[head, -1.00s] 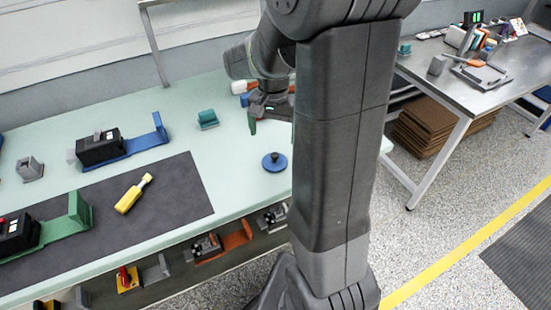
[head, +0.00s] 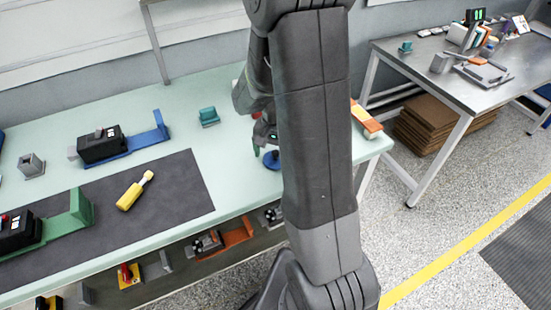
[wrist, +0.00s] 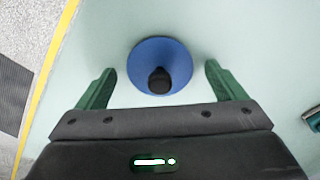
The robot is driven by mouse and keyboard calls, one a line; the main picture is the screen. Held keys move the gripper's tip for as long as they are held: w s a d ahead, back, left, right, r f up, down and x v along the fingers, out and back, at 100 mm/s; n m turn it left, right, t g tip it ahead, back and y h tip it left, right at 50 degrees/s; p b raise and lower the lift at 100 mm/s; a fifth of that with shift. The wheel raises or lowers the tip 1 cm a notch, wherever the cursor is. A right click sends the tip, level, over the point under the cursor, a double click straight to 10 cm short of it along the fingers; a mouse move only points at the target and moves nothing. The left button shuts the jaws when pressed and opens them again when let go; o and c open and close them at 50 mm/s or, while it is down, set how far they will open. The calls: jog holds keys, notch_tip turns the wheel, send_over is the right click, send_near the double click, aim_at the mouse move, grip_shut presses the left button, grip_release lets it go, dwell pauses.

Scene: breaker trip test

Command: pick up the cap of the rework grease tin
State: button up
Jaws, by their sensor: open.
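The cap, a blue round disc with a black knob (head: 274,163), is on the pale green bench near its front edge, partly hidden by my arm in the head view. In the wrist view the blue cap (wrist: 160,50) lies between and slightly beyond my two green fingers, with space on both sides. My gripper (wrist: 160,70) is open and empty, above the cap. In the head view my gripper (head: 262,148) is mostly hidden behind my arm; one green finger shows beside the cap. I cannot make out a separate tin body.
A teal block (head: 209,117) stands left of the gripper. A yellow tool (head: 134,191) lies on the dark mat (head: 185,185). A black device on a blue base (head: 101,147) is farther left. An orange and white object (head: 366,120) lies at the bench's right end.

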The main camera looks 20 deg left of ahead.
jog(key=shift+c, duration=0.2)
jog(key=c, duration=1)
jog(key=shift+r, duration=0.1)
